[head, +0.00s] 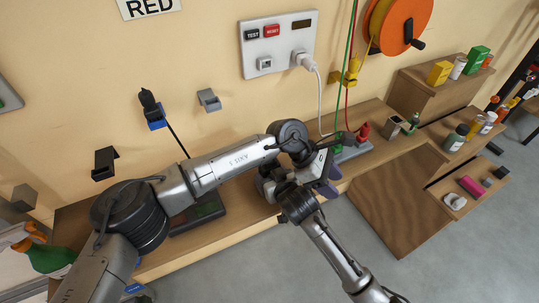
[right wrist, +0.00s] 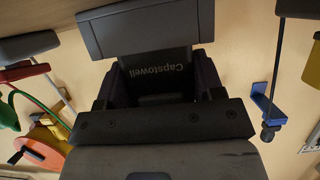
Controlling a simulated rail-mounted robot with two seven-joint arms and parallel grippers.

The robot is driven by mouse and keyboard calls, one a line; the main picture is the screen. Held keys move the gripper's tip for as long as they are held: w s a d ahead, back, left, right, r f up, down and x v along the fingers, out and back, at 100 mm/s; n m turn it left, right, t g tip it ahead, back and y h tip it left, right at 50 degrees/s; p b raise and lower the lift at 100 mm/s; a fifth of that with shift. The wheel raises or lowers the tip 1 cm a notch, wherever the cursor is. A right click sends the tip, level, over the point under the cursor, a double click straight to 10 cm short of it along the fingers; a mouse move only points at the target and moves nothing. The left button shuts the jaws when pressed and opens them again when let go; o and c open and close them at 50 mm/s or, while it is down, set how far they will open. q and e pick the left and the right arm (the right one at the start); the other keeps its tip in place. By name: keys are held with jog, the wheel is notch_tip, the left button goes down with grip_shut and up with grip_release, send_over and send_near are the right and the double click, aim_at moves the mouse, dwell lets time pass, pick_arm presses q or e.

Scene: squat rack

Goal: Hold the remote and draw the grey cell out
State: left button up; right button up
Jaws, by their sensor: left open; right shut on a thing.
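In the right wrist view my right gripper (right wrist: 158,88) is shut on a dark thing lettered "Capstowell" (right wrist: 180,62), which I take to be the remote. The lettering is upside down, and a wider grey block (right wrist: 150,27) sits at its far end. I cannot tell whether that block is the grey cell. In the head view the right gripper (head: 270,184) is partly hidden among the crossing arms above the bench. My left gripper (head: 324,178) is just right of it, open, with dark purplish fingers. Whether it touches anything is unclear.
The wooden bench (head: 365,143) runs below the wall panel (head: 277,45). A white cord (head: 318,90) hangs from the panel. A dark flat tray (head: 197,215) lies under my left arm. Wall hooks (head: 209,100) and an orange reel (head: 398,22) are behind. Shelves with bottles stand right.

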pick_arm(q)
jog(key=w+a+r+t+y, duration=0.1)
jog(key=w+a+r+y, duration=0.1)
jog(key=a, duration=0.3)
jog(key=w+a+r+t+y, duration=0.1)
jog(key=w+a+r+y, duration=0.1)
jog(key=w+a+y, duration=0.2)
jog(key=w+a+r+t+y, duration=0.1)
jog(key=w+a+r+y, duration=0.1)
jog(key=w+a, duration=0.2)
jog(key=shift+a+r+t+y, duration=0.15)
jog(key=shift+a+t+y, duration=0.2)
jog(key=shift+a, duration=0.55)
jog(key=shift+d, duration=0.1)
jog(key=shift+r, duration=2.8)
notch_tip(320, 180, down, 13)
jog(key=shift+r, duration=0.2)
jog(key=shift+c, duration=0.4)
grip_shut()
